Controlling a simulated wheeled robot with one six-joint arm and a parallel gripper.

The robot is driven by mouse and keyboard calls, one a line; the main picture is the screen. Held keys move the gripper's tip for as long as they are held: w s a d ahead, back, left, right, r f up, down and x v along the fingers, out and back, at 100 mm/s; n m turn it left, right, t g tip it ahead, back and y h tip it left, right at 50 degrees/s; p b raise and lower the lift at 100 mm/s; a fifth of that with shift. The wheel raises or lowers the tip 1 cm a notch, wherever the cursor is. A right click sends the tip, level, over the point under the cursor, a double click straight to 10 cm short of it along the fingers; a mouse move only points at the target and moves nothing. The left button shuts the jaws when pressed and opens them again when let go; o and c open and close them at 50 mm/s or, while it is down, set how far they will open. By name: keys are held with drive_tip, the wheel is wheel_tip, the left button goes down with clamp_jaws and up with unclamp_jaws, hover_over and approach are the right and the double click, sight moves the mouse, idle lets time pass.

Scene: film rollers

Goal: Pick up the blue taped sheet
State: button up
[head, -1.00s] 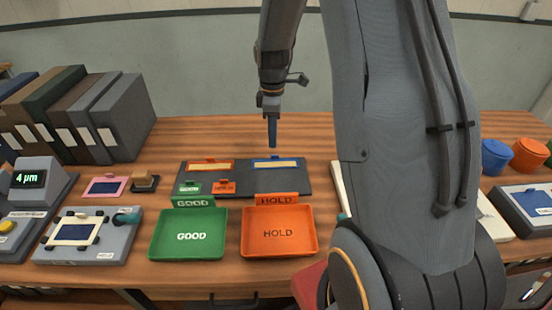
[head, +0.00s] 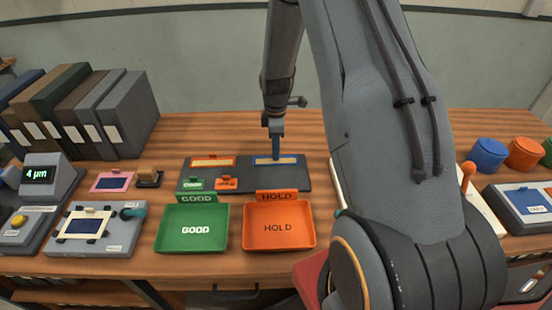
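The blue taped sheet (head: 290,160), a narrow blue-edged strip with a cream middle, lies at the back right of a dark grey mat (head: 240,175). My gripper (head: 276,157) points straight down over the middle of this sheet.
Green and orange tags (head: 227,181) lie at the mat's front left. A green GOOD tray (head: 193,246) and an orange HOLD tray (head: 280,245) stand in front. Binders (head: 128,112) stand at the back left. My arm hides much of the table to the right.

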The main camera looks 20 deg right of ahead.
clamp_jaws()
drive_tip(key=shift+r, duration=0.1)
